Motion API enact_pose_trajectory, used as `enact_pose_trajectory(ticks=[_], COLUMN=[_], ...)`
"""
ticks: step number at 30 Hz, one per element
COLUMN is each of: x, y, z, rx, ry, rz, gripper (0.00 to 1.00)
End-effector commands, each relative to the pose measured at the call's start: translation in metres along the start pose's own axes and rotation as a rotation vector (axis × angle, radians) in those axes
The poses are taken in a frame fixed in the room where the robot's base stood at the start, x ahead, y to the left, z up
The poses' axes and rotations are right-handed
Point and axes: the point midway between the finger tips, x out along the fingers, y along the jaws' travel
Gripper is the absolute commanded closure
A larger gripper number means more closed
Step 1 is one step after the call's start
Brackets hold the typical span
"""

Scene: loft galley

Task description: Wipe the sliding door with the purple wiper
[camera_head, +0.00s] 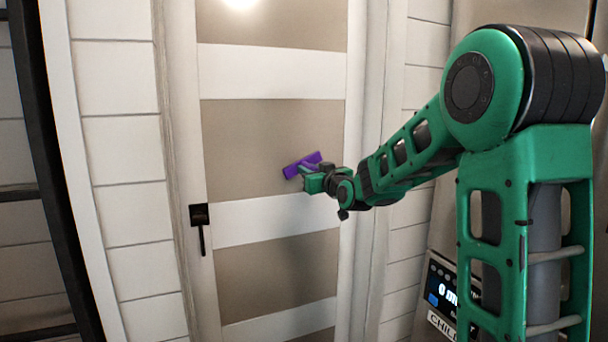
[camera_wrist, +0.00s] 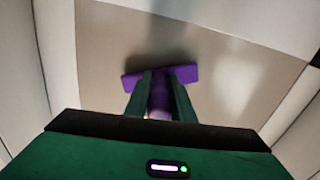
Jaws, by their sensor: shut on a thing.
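The sliding door (camera_head: 262,222) is a tall panel with white cross rails and beige panes, and it fills the middle of the head view. The purple wiper (camera_head: 300,166) is in front of the pane above the middle rail, toward the door's right side. My gripper (camera_head: 306,178) is shut on the wiper's handle. In the wrist view the wiper's wide purple head (camera_wrist: 187,74) lies across a beige pane (camera_wrist: 110,50), beyond my gripper's fingers (camera_wrist: 160,98). The head looks close to the pane; I cannot tell whether it touches.
A black door handle (camera_head: 200,220) is on the door's left stile. White plank walls (camera_head: 120,160) flank the door. A dark curved frame (camera_head: 45,150) stands at the far left. An appliance with a lit display (camera_head: 445,290) is at the lower right, behind my arm.

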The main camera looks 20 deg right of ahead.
Motion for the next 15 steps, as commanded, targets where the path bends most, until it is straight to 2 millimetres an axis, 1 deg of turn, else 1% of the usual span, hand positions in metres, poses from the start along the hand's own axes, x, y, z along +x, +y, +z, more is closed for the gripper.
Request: enact_pose_trajectory(ticks=[1, 3, 10, 15], x=[0.001, 0.001, 0.000, -0.012], y=[0.014, 0.017, 0.019, 0.017], z=[-0.001, -0.001, -0.002, -0.002], rx=[-0.007, -0.008, -0.010, -0.008], ry=[0.003, 0.004, 0.004, 0.004], rz=[0.023, 0.027, 0.031, 0.027], gripper=[1.00, 1.00, 1.00, 1.00])
